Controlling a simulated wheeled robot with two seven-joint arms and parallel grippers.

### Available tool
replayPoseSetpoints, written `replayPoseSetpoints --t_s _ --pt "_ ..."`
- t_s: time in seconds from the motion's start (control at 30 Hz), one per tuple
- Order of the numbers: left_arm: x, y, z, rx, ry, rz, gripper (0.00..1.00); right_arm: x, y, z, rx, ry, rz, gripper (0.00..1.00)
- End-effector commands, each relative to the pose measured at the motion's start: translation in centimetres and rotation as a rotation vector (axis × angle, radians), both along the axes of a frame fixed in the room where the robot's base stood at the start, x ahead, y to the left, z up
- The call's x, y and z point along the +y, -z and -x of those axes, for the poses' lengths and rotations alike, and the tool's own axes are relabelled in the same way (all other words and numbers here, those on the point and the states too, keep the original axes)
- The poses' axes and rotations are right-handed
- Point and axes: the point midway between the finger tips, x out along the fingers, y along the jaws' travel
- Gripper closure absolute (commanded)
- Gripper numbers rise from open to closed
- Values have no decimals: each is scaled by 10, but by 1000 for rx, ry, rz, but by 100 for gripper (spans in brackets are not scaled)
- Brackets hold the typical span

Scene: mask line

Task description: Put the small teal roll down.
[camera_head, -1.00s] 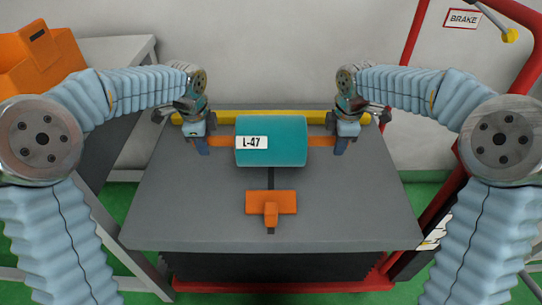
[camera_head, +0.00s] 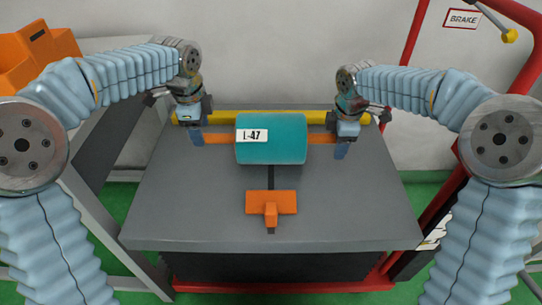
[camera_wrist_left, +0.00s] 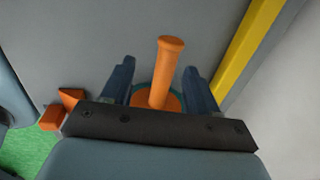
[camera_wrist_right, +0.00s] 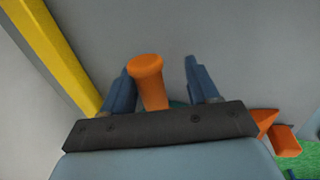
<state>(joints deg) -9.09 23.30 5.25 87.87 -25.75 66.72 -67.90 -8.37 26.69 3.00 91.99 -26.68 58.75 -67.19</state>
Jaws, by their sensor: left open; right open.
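The teal roll (camera_head: 271,148) has a white L-47 label and lies crosswise over the grey table (camera_head: 200,215). An orange bar end sticks out on each side of it. My left gripper (camera_head: 197,138) is open at the left bar end (camera_wrist_left: 170,48), which shows between its spread fingers in the left wrist view. My right gripper (camera_head: 341,149) is open at the right bar end (camera_wrist_right: 146,68), which shows between its fingers, nearer the left one, in the right wrist view. What supports the roll underneath is hidden.
A yellow bar (camera_head: 320,117) runs along the table's back edge behind the roll. An orange block (camera_head: 285,203) stands in front of the roll on a dark strip. Red posts (camera_head: 440,180) stand at the right. The table's front left and front right are clear.

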Motion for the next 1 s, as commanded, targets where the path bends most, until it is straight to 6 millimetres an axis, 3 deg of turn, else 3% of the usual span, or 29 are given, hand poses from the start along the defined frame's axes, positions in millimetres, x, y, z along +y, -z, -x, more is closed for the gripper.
replayPoseSetpoints --t_s 0.2,0.47,0.8,1.0 --pt "0 -45 7 -2 1 0 40 0 0 0 0 0 0 40" --pt "0 -64 10 0 2 0 40 0 -9 1 -2 0 0 40" --pt "0 -64 10 1 1 -1 40 0 -80 12 -5 0 -1 40" --pt "0 -63 10 1 1 -1 40 0 -110 17 -2 0 -1 40"
